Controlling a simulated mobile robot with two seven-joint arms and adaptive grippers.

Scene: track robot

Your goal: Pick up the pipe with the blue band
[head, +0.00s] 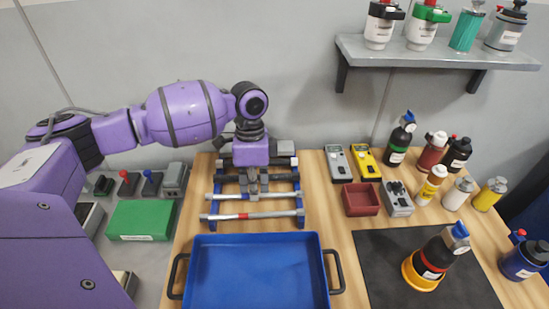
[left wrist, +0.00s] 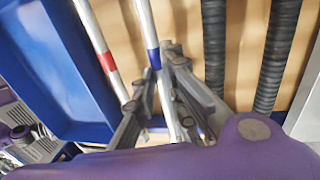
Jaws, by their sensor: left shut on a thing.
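The pipe with the blue band is a silver pipe (head: 225,197) lying across the blue rack (head: 212,208). In the left wrist view its blue band (left wrist: 153,58) shows clearly just beyond the fingers. My left gripper (head: 252,195) points down from above and is shut on this pipe; in the left wrist view its fingers (left wrist: 158,105) lie on either side of it. The gripper hides the band in the head view. I cannot tell whether the pipe is clear of the rack. My right gripper is not in view.
A silver pipe with a red band (head: 270,214) lies in front, close to the gripper. Dark ribbed pipes (left wrist: 277,55) lie behind. An empty blue tray (head: 257,270) stands in front of the rack. Small devices and a red bin (head: 361,199) stand to the right.

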